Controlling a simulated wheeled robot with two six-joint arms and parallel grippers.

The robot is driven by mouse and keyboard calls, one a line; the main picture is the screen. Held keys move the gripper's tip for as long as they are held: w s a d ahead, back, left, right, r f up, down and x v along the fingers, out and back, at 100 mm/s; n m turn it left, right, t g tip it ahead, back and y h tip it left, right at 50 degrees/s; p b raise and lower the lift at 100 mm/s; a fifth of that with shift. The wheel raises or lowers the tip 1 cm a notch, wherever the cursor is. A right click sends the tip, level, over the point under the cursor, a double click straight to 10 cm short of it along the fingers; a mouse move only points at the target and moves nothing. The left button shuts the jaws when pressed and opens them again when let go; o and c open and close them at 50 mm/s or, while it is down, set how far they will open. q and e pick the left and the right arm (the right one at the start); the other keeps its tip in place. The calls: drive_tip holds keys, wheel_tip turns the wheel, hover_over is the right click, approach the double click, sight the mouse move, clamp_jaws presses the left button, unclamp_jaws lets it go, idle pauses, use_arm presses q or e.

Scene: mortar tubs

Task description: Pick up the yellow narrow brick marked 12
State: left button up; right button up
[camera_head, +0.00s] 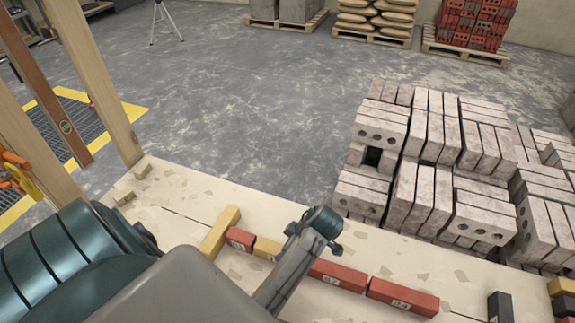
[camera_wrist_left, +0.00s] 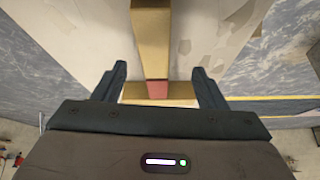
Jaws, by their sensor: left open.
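My left gripper (camera_wrist_left: 160,70) is open in the wrist view, one finger on each side of a short red brick end. A yellow brick lying crosswise (camera_wrist_left: 133,91) shows between the fingers, touching or close to that red brick (camera_wrist_left: 157,90). In the head view a yellow brick (camera_head: 219,230) lies across the row's left end. A shorter yellow brick (camera_head: 266,247) lies right of the red one (camera_head: 240,238), partly behind my arm. I cannot read a 12 on any yellow brick. My right gripper is out of view.
More red bricks (camera_head: 403,297) continue the row on the pale bench (camera_head: 180,190). A black brick (camera_head: 500,308) and a yellow one (camera_head: 562,288) lie far right. Grey brick stacks (camera_head: 420,180) stand beyond the bench edge. Wooden posts (camera_head: 100,90) rise at left.

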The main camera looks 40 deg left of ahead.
sight(278, 250)
use_arm(q)
drive_tip(key=shift+w+r+n, duration=0.2)
drive_tip(key=shift+w+n, duration=0.3)
drive_tip(key=shift+w, duration=0.05)
drive_tip(key=shift+a+f, duration=0.15)
drive_tip(key=x, duration=0.3)
drive_tip(key=shift+s+a+f+p, duration=0.25)
drive_tip(key=shift+s+p, duration=0.05)
drive_tip(key=shift+p, duration=0.05)
drive_tip(key=shift+a+f, duration=0.2)
drive_tip(key=shift+f, duration=0.15)
drive_tip(key=shift+a+f+p, duration=0.25)
drive_tip(key=shift+f+p, duration=0.05)
drive_tip(key=shift+f, duration=0.25)
drive_tip(key=p+x, duration=0.1)
drive_tip(key=x, duration=0.2)
drive_tip(key=shift+s+a+f, duration=0.15)
drive_tip(key=shift+f, duration=0.15)
drive_tip(key=shift+a+f, duration=0.15)
drive_tip(key=shift+f, duration=0.15)
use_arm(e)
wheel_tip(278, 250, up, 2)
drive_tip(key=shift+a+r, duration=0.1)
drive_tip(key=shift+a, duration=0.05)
